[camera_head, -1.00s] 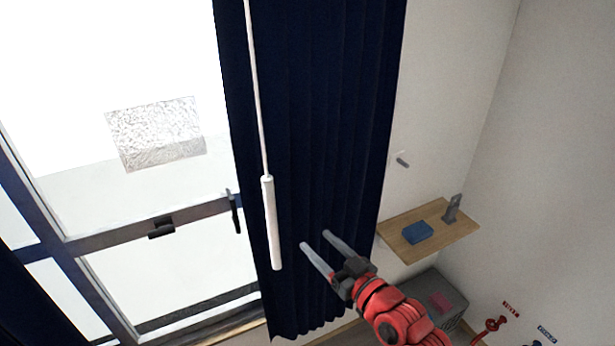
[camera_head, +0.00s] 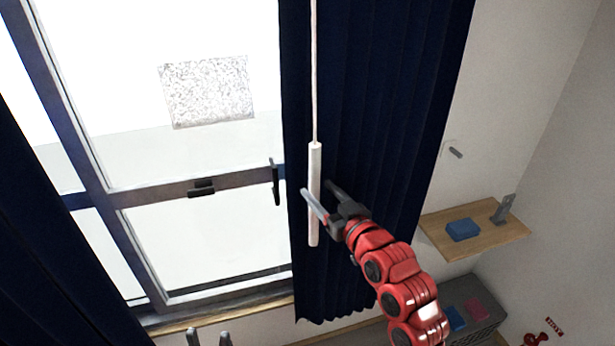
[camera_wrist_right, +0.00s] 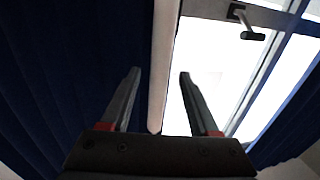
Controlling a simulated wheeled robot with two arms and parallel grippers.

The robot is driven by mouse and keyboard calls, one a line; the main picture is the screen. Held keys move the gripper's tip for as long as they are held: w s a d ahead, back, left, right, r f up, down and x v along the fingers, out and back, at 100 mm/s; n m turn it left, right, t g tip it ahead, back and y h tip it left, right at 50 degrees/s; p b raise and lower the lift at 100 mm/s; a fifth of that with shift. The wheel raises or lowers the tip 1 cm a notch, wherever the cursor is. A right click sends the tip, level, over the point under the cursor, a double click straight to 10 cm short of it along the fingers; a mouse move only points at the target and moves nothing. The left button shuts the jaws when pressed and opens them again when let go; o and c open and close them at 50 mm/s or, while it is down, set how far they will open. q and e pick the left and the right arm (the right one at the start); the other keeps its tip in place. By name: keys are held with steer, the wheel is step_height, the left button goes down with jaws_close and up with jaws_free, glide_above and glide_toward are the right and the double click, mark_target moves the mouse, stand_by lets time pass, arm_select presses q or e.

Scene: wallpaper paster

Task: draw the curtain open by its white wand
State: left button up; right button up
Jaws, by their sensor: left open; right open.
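The white wand (camera_head: 314,180) hangs upright on a thin cord in front of the dark blue right-hand curtain (camera_head: 385,130), near that curtain's left edge. My right gripper (camera_head: 320,193) is open at the lower half of the wand. One finger crosses in front of the wand and the other lies to its right. In the right wrist view the wand (camera_wrist_right: 163,60) runs between the two open fingers (camera_wrist_right: 158,75), apart from both. My left gripper (camera_head: 208,338) shows only its fingertips at the bottom edge, open and empty.
The window (camera_head: 200,245) with black handles is left of the curtain. Another dark curtain (camera_head: 50,250) hangs at far left. A wooden shelf (camera_head: 490,243) with a blue box (camera_head: 463,229) is on the right wall, above a grey bin (camera_head: 480,325).

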mark_target(307, 178)
steer(key=shift+p+x, duration=0.85)
steer(key=shift+x, duration=2.25)
jaws_close()
